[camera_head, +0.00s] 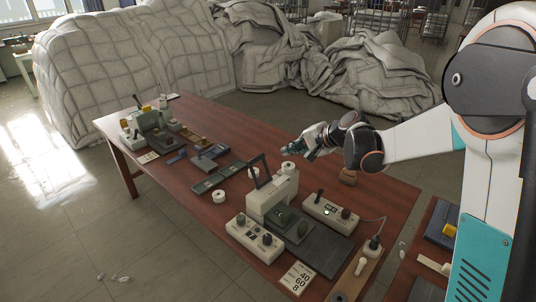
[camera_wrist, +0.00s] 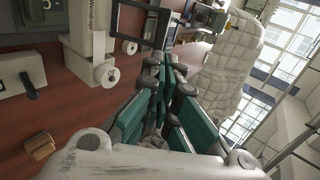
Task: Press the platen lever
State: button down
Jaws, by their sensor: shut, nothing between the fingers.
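A cream press (camera_head: 274,194) with a grey-green platen (camera_head: 284,217) stands on the red-brown table. A black lever (camera_head: 262,170) rises at its far side, tilted up; I take it to be the platen lever. My gripper (camera_head: 288,149) is shut and empty, above and beyond the press, slightly right of the lever's top and apart from it as far as I can tell. In the wrist view my teal fingers (camera_wrist: 164,65) are together; the press's cream body (camera_wrist: 92,28) shows at left and a black bar frame (camera_wrist: 138,22), perhaps the lever, lies just past the fingertips.
A control box with a green display (camera_head: 330,212) stands right of the press, a knobbed box (camera_head: 255,238) in front. A number card (camera_head: 298,279) lies at the near edge. Another machine (camera_head: 155,127) is at the table's far left. Quilted duvet heaps (camera_head: 135,62) stand behind.

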aim_at(260, 157)
jog(key=shift+a, duration=0.1)
jog(key=b+x, duration=0.4)
jog(key=x, duration=1)
dwell(0.3)
